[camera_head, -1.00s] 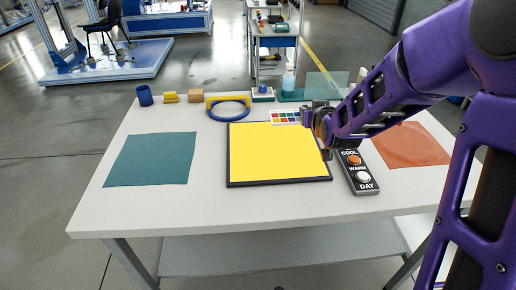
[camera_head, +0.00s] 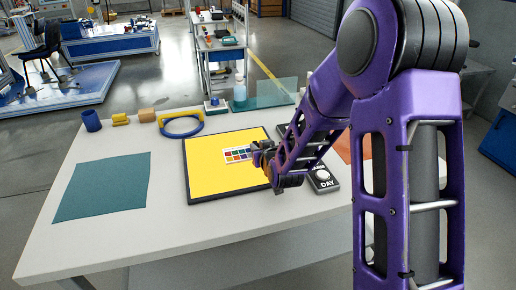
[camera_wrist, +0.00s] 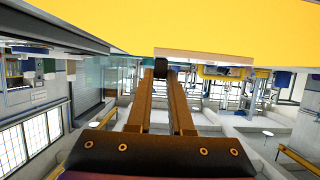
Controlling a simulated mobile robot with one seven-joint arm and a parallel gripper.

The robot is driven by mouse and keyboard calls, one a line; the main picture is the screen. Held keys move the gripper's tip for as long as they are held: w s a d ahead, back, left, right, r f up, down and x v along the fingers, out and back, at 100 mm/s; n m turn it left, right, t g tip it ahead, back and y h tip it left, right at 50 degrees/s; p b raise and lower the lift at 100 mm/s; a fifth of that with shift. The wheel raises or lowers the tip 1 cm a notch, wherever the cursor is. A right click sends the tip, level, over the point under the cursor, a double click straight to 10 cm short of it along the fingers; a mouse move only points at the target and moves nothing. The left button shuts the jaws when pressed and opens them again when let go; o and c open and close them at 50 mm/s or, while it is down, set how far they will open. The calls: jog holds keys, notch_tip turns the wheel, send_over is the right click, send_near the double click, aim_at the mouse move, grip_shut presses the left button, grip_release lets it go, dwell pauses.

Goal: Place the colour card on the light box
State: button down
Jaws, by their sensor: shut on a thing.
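The colour card (camera_head: 238,154), white with several coloured patches, shows over the middle right of the light box (camera_head: 205,178). The light box is a flat panel with a glowing yellow face and a black frame; its yellow face fills the top of the wrist view (camera_wrist: 200,22). My gripper (camera_head: 259,153) is shut on the card's right end. In the wrist view its two fingers (camera_wrist: 174,72) meet at a pale strip (camera_wrist: 235,58) that looks like the card seen nearly edge-on. I cannot tell whether the card touches the face.
A dark switch panel (camera_head: 325,182) marked DAY lies right of the light box, partly behind my arm. A teal cloth (camera_head: 103,186) lies left.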

jog(key=shift+f, duration=0.1)
jog(key=c, duration=1.3)
grip_release()
jog(key=o, duration=0.5)
jog(key=shift+s+r, duration=0.1)
jog(key=shift+r, duration=0.2)
jog(key=v, duration=0.9)
jog(key=shift+d+f+p, duration=0.1)
jog(key=shift+p, duration=0.25)
jog(key=shift+s+d+b, duration=0.1)
jog(key=shift+s+b, duration=0.25)
jog(key=shift+b, duration=0.2)
jog(key=shift+b+v, duration=0.45)
jog(key=shift+v, duration=0.6)
